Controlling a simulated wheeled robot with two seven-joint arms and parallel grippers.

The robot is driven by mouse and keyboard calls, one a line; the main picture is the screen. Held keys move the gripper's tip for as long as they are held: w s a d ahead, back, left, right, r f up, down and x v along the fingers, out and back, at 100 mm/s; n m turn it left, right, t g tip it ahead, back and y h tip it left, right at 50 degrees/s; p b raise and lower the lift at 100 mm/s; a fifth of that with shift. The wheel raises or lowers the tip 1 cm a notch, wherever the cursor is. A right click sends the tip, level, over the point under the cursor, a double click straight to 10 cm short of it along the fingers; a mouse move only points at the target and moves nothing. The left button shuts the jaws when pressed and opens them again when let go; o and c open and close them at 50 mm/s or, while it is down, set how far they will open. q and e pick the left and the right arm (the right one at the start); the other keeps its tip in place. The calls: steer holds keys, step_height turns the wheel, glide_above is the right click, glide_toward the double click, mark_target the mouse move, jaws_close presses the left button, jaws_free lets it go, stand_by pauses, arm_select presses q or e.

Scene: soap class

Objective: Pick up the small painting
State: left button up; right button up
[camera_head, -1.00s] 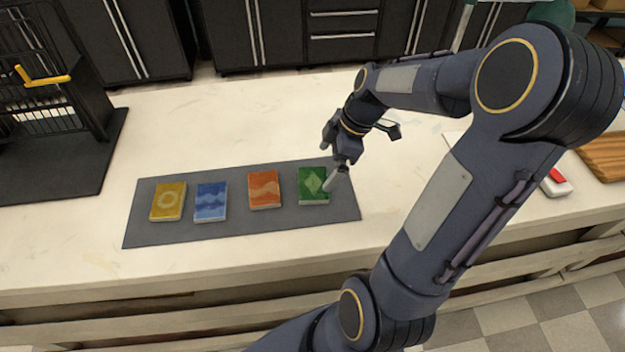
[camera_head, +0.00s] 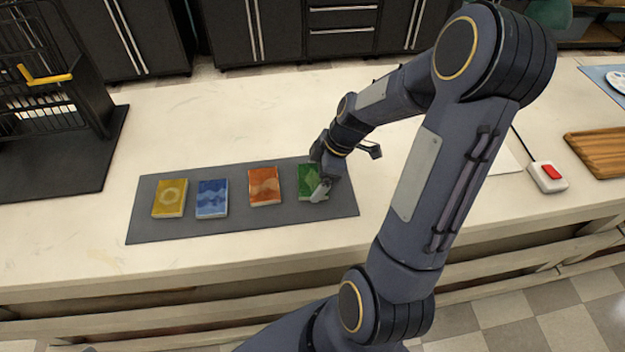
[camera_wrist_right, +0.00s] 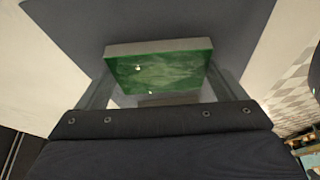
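Several small painted blocks lie in a row on a grey mat (camera_head: 230,230). They are yellow with a ring (camera_head: 170,197), blue with waves (camera_head: 212,198), orange with waves (camera_head: 264,186) and green (camera_head: 306,180). The green one is at the right end, partly hidden by my right gripper (camera_head: 320,188). In the right wrist view the green block (camera_wrist_right: 160,70) lies between the two fingers of my right gripper (camera_wrist_right: 162,88). The fingers are spread on either side of it; a firm grip is not visible. My left gripper is out of view.
A black rack (camera_head: 45,110) on a dark base stands at the left. A white box with a red button (camera_head: 548,177) and a wooden board (camera_head: 600,153) lie at the right. The counter (camera_head: 220,115) behind the mat is clear.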

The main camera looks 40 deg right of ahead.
mark_target(308, 179)
steer(key=shift+r, duration=0.45)
step_height(308, 179, up, 3)
steer(key=shift+f, duration=0.2)
steer(key=s+a+r, duration=0.2)
steer(key=s+r, duration=0.1)
steer(key=s, duration=0.1)
steer(key=s+a+r+b, duration=0.1)
steer(key=s+a+r, duration=0.2)
steer(key=s, duration=0.1)
steer(key=s+a+r+b, duration=0.1)
steer(key=s+a+r, duration=0.1)
steer(key=s+r, duration=0.1)
steer(key=shift+s+a+r, duration=0.25)
steer(key=shift+s+a, duration=0.1)
steer(key=shift+s, duration=0.05)
